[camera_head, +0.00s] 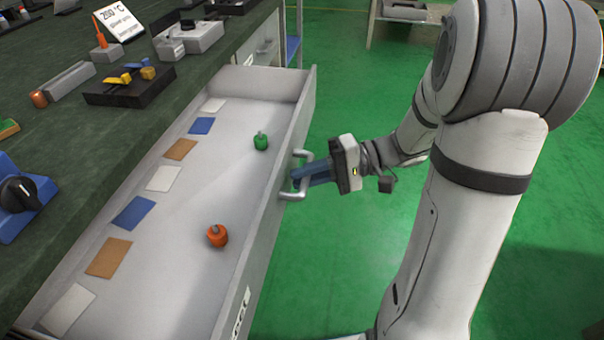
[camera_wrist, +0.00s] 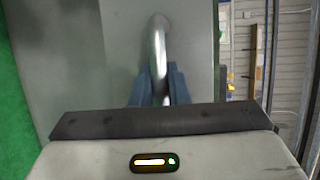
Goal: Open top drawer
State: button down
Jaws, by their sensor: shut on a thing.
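The top drawer (camera_head: 190,285) is pulled out from under the dark workbench, and its inside shows in the head view. Its handle (camera_head: 295,193) is a metal bar on the outer front face. My gripper (camera_head: 302,177) is shut on the handle, with blue fingers on both sides of the bar. In the wrist view the bar of the handle (camera_wrist: 158,45) runs between the fingertips (camera_wrist: 160,85), against the grey drawer front (camera_wrist: 85,60). Inside the drawer are a green knobbed piece (camera_head: 261,141), an orange knobbed piece (camera_head: 217,236) and several white, blue and brown flat squares.
The bench top (camera_head: 60,130) holds several tools and a sign (camera_head: 118,20) reading 200 °C. A blue device (camera_head: 20,195) with a black knob stands at its left edge. Green floor (camera_head: 330,270) is clear right of the drawer. A table (camera_head: 400,12) stands behind.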

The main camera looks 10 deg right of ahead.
jog(key=c, duration=1.7)
grip_release()
jog(key=shift+w, duration=0.25)
jog(key=o, duration=0.3)
jog(key=shift+s, duration=0.1)
jog(key=d+r+p, duration=0.1)
jog(key=d+p, duration=0.1)
jog(key=d, duration=0.5)
jog(key=shift+d+r, duration=0.2)
jog(key=shift+d, duration=0.15)
